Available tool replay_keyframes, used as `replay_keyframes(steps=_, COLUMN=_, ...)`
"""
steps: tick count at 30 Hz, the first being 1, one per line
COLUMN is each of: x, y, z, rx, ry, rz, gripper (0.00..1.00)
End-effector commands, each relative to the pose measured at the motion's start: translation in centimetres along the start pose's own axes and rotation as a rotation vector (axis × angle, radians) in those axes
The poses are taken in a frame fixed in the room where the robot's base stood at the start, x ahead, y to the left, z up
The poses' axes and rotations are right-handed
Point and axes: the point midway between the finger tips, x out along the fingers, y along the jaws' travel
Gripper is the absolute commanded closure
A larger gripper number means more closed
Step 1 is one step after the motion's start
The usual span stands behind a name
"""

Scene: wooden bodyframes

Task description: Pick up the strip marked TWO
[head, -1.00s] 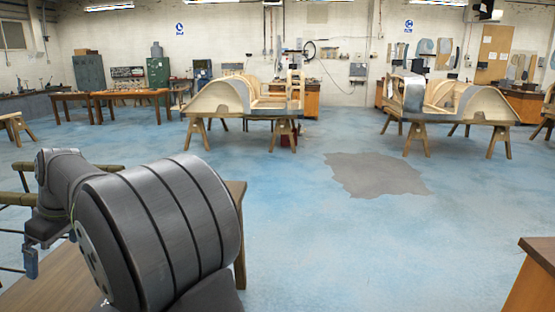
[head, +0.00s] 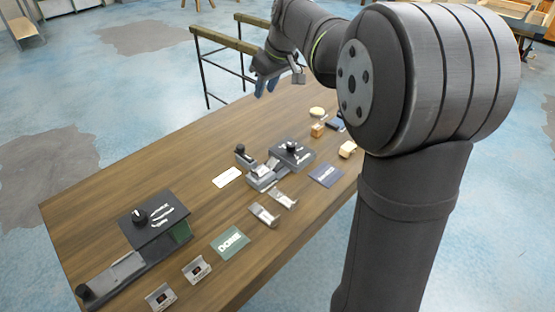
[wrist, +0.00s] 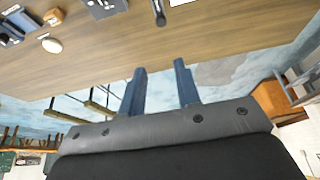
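Small grey metal pieces lie on the wooden table in the head view: two with dark marked faces near the front edge, a left one (head: 160,297) and a right one (head: 197,269), and two plainer ones (head: 264,214) (head: 284,199) nearer the middle. Their markings are too small to read, so I cannot tell which is the strip marked TWO. My gripper (head: 266,84) is above the far part of the table, apart from these pieces. In the wrist view my gripper (wrist: 160,84) shows two blue fingers spread apart with nothing between them.
The table (head: 110,190) carries a dark lidded fixture (head: 150,222) at left, another fixture (head: 292,152) at centre, a green DONE mat (head: 230,243), a blue mat (head: 326,174), a pale card (head: 227,177) and small blocks (head: 347,149). Rails (head: 225,42) stand behind.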

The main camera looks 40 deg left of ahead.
Motion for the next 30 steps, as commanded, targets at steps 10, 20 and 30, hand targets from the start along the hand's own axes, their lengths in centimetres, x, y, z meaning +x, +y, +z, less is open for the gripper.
replay_keyframes(steps=10, x=6.5, y=-2.4, z=1.1, rx=-0.003, ry=-0.216, rz=-0.023, gripper=0.7)
replay_keyframes(steps=20, x=12.2, y=-4.2, z=3.0, rx=0.0, ry=-0.406, rz=0.0, gripper=0.7)
replay_keyframes(steps=30, x=18.8, y=-4.1, z=5.8, rx=0.0, ry=-0.404, rz=-0.001, gripper=0.7)
